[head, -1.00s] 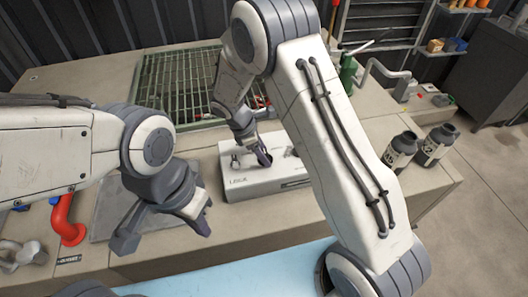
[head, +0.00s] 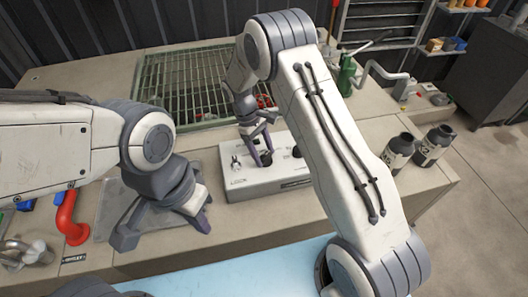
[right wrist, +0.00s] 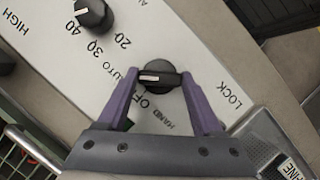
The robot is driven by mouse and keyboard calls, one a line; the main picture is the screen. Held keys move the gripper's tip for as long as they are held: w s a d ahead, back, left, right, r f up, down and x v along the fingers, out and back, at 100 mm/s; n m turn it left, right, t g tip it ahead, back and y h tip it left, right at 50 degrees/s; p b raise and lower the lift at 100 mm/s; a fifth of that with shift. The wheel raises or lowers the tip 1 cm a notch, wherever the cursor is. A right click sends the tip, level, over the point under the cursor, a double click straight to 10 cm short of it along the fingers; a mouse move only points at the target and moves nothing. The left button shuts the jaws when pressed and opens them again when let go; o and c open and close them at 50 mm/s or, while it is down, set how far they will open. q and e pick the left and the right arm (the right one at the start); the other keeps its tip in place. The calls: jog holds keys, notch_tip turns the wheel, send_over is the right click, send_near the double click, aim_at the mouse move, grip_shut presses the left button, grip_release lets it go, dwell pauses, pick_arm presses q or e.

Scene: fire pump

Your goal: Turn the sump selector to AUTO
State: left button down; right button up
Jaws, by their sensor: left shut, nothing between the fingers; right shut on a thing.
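The sump selector is a black knob with a white mark (right wrist: 160,76) on a pale control box (head: 280,181). AUTO, OFF and HAND are printed around it in the right wrist view. Its mark points left in that view, near the AUTO lettering; whether it sits exactly on AUTO I cannot tell. My right gripper (right wrist: 161,78) is shut on the knob, one purple finger at each end of its bar. In the head view the right gripper (head: 264,161) stands over the box and partly hides the knob. My left gripper (head: 205,219) is shut and empty, left of the box.
A second black knob (right wrist: 90,14) with a number scale is beside the selector. A small metal switch (head: 237,163) stands at the box's left end. A red pipe (head: 69,220) is at the left, a green grating (head: 180,88) behind, and two dark bottles (head: 398,151) at the right.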

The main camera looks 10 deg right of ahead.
jog(key=shift+w+m+y, duration=0.1)
jog(key=shift+m+y, duration=0.3)
jog(key=shift+m, duration=0.5)
jog(key=o, duration=1.4)
jog(key=shift+c, duration=0.2)
jog(key=b+v, duration=0.2)
jog(key=v, duration=0.8)
jog(key=shift+w+r, duration=0.2)
jog(key=shift+r, duration=0.05)
